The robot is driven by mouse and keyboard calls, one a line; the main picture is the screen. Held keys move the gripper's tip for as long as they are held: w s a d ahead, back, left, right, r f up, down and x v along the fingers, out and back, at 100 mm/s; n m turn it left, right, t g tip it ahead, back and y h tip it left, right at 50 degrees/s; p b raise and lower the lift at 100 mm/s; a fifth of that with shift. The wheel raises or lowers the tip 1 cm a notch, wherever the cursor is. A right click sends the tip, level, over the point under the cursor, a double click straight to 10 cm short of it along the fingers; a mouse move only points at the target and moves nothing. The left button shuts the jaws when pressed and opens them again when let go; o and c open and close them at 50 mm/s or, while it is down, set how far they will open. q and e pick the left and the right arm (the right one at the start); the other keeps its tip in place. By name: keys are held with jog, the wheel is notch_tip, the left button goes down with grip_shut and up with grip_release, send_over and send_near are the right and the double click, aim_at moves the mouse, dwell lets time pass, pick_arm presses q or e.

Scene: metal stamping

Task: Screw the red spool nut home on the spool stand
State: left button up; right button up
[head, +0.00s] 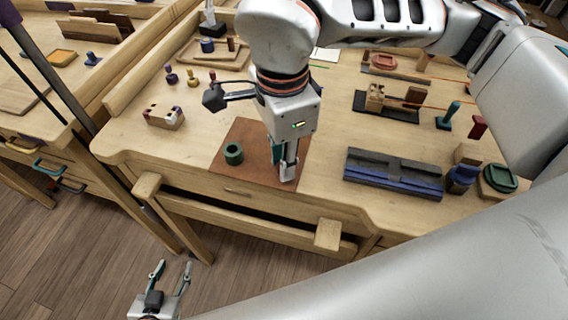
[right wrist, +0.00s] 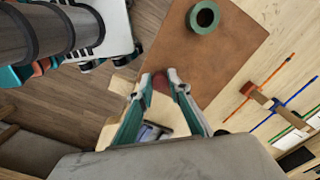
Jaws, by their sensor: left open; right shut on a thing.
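My right gripper (head: 287,177) is low over the brown mat, near its right front part. In the right wrist view its fingertips (right wrist: 161,80) are closed on a small dark red piece (right wrist: 160,83), which looks like the red spool nut. The fingers hide the nut in the head view. I cannot pick out the spool stand for sure; the gripper may hide it. A short green cylinder with a round hole (head: 234,153) stands on the mat, left of and apart from the right gripper; the wrist view shows it too (right wrist: 204,17). My left gripper (head: 173,276) is open and empty, low in front of the bench.
The brown mat (head: 225,169) lies at the bench's front edge. Right of it is a dark block with a blue tray (head: 393,176). A wooden block with holes (head: 164,116) stands to the left. Small pegs and fixtures stand farther back.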

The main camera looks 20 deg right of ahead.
pick_arm(q)
jog(key=shift+f, duration=0.1)
pick_arm(e)
jog(key=shift+r, duration=0.6)
pick_arm(q)
jog(key=shift+r, duration=0.2)
pick_arm(e)
notch_tip(320, 180, up, 19)
jog(key=shift+f, duration=0.1)
